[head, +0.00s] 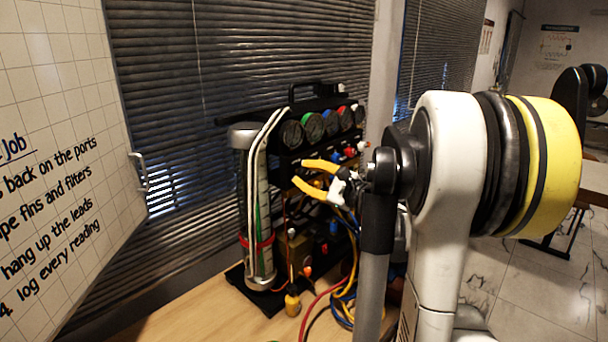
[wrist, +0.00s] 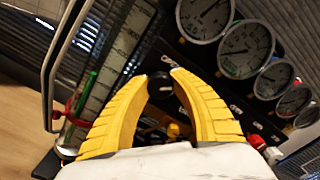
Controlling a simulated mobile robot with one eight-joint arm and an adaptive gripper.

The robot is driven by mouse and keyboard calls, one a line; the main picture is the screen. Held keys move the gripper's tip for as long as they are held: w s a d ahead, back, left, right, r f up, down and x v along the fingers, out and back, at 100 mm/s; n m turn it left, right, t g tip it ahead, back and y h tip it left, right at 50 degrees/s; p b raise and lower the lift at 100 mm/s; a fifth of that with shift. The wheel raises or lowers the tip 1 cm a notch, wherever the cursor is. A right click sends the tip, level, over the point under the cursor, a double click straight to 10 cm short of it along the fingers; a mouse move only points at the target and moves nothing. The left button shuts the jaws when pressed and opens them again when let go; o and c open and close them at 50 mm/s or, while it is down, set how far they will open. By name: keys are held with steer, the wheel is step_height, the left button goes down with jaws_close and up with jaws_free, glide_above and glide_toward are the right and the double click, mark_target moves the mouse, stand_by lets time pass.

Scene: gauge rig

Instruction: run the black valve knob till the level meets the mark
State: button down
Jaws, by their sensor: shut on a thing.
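The black valve knob (wrist: 160,86) shows in the wrist view between the tips of my gripper's yellow fingers. My gripper (wrist: 161,77) is shut on it. In the head view my gripper (head: 298,172) reaches in from the right to the front of the gauge rig, and the knob cannot be made out there. The clear level cylinder (head: 261,200) stands at the rig's left. It holds a green strip (head: 258,218) and wears a red band (head: 257,243). In the wrist view the green strip (wrist: 90,88) extends above the red band (wrist: 66,115); the exact liquid level is hard to tell.
A row of dial gauges (wrist: 246,48) lies close to the right of my fingers. A pale bent tube (head: 250,175) runs beside the cylinder. Blue, yellow and red hoses (head: 346,290) hang below. Bare wooden bench (head: 200,310) is free at the front left.

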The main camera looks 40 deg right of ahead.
steer(key=n, duration=0.5)
steer(key=shift+n, duration=0.3)
steer(key=n, duration=0.4)
steer(key=shift+n, duration=0.4)
steer(key=c, duration=1.1)
jaws_free()
steer(key=shift+o, duration=0.2)
steer(key=s, duration=1.2)
steer(key=shift+d, duration=0.45)
